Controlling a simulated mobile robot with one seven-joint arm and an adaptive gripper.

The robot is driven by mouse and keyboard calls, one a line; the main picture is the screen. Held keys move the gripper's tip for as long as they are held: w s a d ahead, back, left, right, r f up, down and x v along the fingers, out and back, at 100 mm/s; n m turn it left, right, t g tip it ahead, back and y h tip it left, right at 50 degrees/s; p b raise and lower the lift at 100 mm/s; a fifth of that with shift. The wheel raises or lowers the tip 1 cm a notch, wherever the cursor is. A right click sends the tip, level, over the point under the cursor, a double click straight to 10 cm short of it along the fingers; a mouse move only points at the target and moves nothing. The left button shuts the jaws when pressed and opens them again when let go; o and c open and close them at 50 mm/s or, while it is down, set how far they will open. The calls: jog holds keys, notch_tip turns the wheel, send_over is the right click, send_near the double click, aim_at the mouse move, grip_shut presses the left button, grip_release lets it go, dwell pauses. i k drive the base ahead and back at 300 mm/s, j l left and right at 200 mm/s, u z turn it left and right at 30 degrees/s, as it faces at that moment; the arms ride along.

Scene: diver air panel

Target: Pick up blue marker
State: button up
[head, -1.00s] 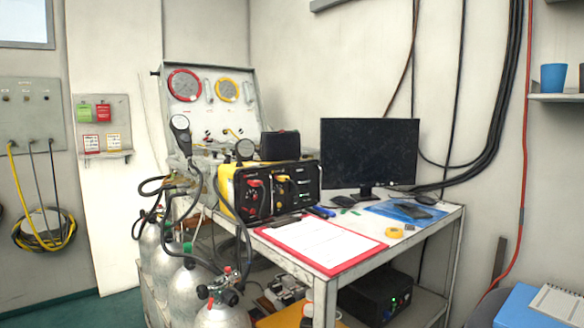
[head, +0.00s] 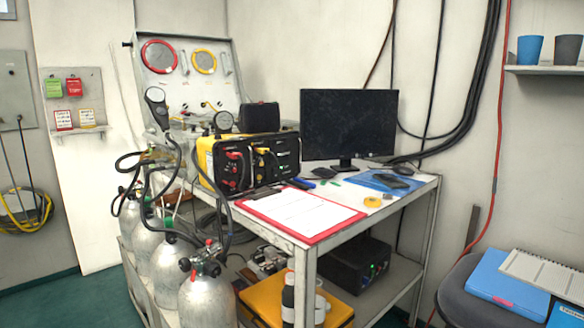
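A small blue item that looks like the blue marker (head: 302,184) lies on the white table top (head: 384,207), just behind the red clipboard (head: 300,215) and beside the front right of the yellow and black panel box (head: 248,162). Another dark blue item (head: 324,173) lies a little behind it, near the monitor's base; it is too small to tell what it is. My gripper is not in view.
A monitor (head: 349,125), a blue mat (head: 385,181) and a yellow tape roll (head: 372,202) are on the table. Gas cylinders (head: 206,301) stand at its left. A chair (head: 452,290) with a blue folder (head: 508,288) is at right. Green floor shows at lower left.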

aim_at(311, 185)
jog(key=i+l+u, duration=0.2)
jog(key=l, duration=0.3)
jog(key=i+l+u, duration=0.15)
jog(key=l, duration=0.35)
jog(key=i+l+u, duration=0.2)
jog(key=l, duration=0.35)
jog(key=i+l+u, duration=0.2)
jog(key=l, duration=0.35)
jog(key=i+l+u, duration=0.15)
jog(key=l, duration=0.4)
jog(key=l+u, duration=0.2)
jog(key=l, duration=0.4)
jog(key=i, duration=1.05)
